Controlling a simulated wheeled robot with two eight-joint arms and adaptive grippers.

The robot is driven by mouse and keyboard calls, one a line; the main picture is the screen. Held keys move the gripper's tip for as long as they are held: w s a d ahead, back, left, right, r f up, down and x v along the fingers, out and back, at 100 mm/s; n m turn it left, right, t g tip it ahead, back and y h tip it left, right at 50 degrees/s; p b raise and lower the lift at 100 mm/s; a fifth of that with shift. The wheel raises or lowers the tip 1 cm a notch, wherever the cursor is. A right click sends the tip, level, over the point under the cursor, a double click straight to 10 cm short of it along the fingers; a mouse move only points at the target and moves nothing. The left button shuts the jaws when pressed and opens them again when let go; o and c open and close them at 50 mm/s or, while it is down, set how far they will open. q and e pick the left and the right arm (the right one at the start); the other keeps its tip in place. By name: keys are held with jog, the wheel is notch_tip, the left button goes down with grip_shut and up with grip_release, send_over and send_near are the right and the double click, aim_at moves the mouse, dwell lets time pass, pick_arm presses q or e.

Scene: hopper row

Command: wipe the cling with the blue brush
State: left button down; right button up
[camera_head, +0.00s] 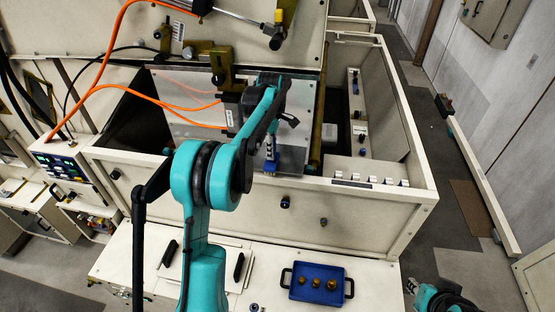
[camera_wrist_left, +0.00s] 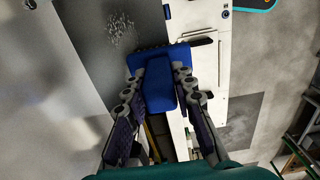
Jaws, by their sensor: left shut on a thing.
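The blue brush (camera_wrist_left: 160,85) is held between the fingers of my left gripper (camera_wrist_left: 158,100), which is shut on its block-like handle. Its wider blue head lies across the far end, close to the grey metal panel; I cannot tell whether it touches. The cling (camera_wrist_left: 120,30) is a patch of pale specks on that panel, just beyond the brush head. In the head view, my left gripper (camera_head: 270,150) reaches into the open hopper, with the brush (camera_head: 270,166) below its fingers. My right gripper (camera_head: 413,287) shows only partly at the bottom right, its jaws unclear.
The hopper's front wall (camera_head: 250,203) stands below my left arm. Orange hoses (camera_head: 150,97) and a brass bracket (camera_head: 222,70) are close to the gripper. A blue tray (camera_head: 300,293) with brass parts lies on the front ledge. Open floor (camera_head: 465,265) lies to the right.

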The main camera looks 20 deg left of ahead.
pick_arm(q)
jog(key=shift+s+a+f, duration=0.1)
jog(key=shift+s+a, duration=0.1)
jog(key=shift+a, duration=0.35)
jog(key=shift+s+a, duration=0.15)
jog(key=shift+a, duration=0.4)
jog(key=shift+a, duration=0.25)
jog(key=shift+a+r, duration=0.2)
jog(key=shift+a, duration=0.45)
jog(key=shift+d, duration=0.15)
jog(key=shift+w+d+f, duration=0.1)
jog(key=shift+w+d, duration=0.15)
jog(key=shift+d, duration=0.85)
jog(key=shift+w+d, duration=0.25)
jog(key=shift+d, duration=0.8)
